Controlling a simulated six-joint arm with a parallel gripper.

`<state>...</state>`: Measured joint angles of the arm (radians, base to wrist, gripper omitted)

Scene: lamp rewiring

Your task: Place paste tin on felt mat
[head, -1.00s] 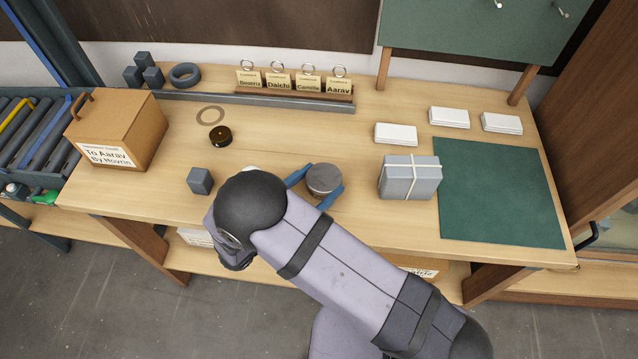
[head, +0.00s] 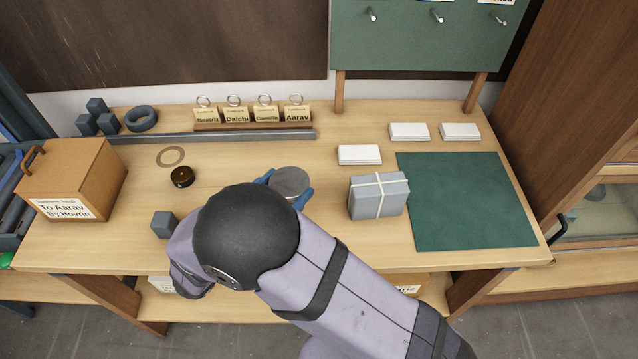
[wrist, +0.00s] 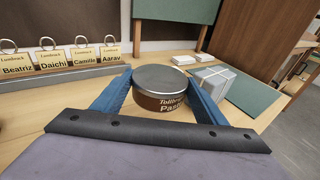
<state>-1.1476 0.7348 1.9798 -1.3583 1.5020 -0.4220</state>
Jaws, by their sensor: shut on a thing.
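The paste tin (head: 290,182) is a round tin with a grey lid. In the wrist view the tin (wrist: 161,90) shows a brown label reading "Paste" in part. My gripper (head: 287,190) has its blue fingers on both sides of the tin, shut on it. In the wrist view the fingers (wrist: 160,98) flank the tin, which stays upright. I cannot tell whether it is clear of the table. The green felt mat (head: 470,220) lies flat and bare at the right of the table, also in the wrist view (wrist: 252,95). My arm hides part of the table front.
A grey tied parcel (head: 378,197) stands between the tin and the mat. White card stacks (head: 360,154) lie behind it. A rack of name tags (head: 255,125) is at the back.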

